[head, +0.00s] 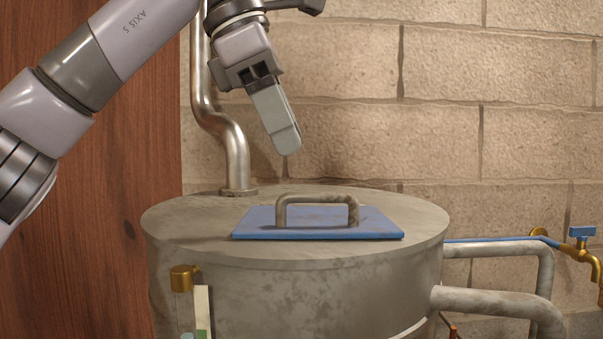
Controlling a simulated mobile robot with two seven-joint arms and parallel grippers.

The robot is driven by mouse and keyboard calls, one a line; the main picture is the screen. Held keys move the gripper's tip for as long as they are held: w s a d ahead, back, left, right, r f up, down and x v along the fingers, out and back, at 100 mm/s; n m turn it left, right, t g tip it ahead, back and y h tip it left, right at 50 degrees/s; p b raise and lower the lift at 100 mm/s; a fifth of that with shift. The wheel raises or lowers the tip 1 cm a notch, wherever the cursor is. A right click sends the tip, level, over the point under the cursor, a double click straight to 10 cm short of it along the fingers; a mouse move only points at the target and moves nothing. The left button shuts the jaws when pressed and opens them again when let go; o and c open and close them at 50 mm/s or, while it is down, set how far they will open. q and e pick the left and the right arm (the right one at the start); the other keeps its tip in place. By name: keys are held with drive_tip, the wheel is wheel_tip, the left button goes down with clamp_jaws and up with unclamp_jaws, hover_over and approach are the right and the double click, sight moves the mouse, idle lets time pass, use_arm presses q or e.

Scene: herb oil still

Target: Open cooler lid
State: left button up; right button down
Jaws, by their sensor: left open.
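The cooler is a grey, stained metal drum (330,285) with a flat round top. Its lid (376,222) is a blue rectangular plate lying flat on the drum's top. A metal handle (318,197) arches up from the lid. My left gripper (287,140) comes in from the upper left and points downward. It hangs above the lid, a little left of the handle, apart from it and empty. It is open, though its fingers overlap from this angle. My right gripper is not in view.
A bent steel pipe (235,155) rises from the drum's top behind my left gripper. A brass fitting (183,278) sits on the drum's front left. Pipes and a blue-handled brass tap (580,245) are at right. A wooden panel (100,220) stands left, a block wall (440,100) behind.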

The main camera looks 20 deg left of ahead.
sight(302, 194)
use_arm(q)
drive_tip(key=shift+x, duration=3.2)
drive_tip(key=shift+w+a, duration=0.1)
drive_tip(key=shift+a, duration=0.1)
clamp_jaws()
